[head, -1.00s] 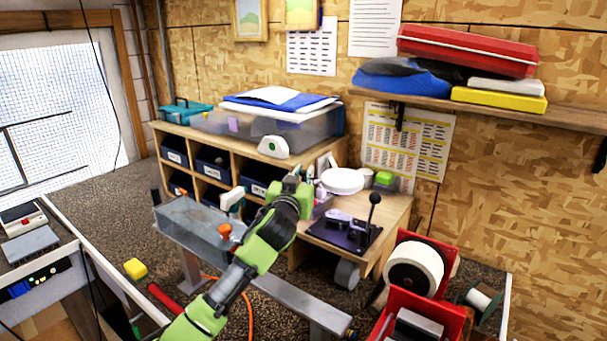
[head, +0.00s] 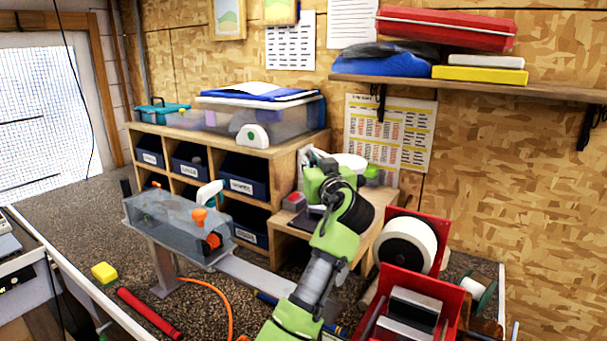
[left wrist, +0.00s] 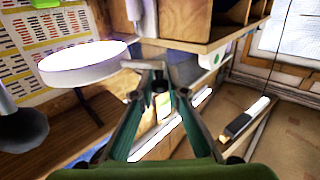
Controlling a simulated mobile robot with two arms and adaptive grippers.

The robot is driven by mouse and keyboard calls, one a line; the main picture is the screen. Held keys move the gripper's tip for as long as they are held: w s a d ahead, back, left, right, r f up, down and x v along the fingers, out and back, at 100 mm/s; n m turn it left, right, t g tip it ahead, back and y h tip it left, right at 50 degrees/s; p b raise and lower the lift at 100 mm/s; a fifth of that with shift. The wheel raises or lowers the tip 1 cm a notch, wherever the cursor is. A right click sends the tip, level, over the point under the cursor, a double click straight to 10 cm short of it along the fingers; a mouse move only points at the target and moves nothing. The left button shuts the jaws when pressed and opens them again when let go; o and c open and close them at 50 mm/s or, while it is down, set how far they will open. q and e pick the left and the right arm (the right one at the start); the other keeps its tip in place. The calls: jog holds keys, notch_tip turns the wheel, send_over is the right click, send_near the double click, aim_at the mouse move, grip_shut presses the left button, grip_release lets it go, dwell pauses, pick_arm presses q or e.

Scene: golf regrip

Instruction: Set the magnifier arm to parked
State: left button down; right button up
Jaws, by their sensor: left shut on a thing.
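The magnifier's round white head (head: 350,161) stands over the wooden bench at the back, partly hidden behind my left gripper. In the left wrist view the white head (left wrist: 85,63) fills the upper left, with a thin dark support below it. My left gripper (head: 318,162) is at the left side of this head. Its fingers (left wrist: 155,72) are closed together on a small pale piece beside the rim, which seems to be the magnifier's handle. The magnifier's base and most of its arm are hidden. My right gripper is not in view.
A cubby shelf (head: 282,165) with dark blue bins stands left of the gripper. A clear box with orange knobs (head: 165,212) is in front of it. A red spool holder (head: 445,255) stands at the right. A wall shelf (head: 470,86) overhangs the upper right.

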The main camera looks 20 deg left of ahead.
pick_arm(q)
jog(key=c, duration=2)
grip_release()
jog(key=shift+d, duration=0.1)
jog(key=shift+r, duration=0.1)
notch_tip(320, 180, up, 10)
jog(key=shift+f, duration=0.1)
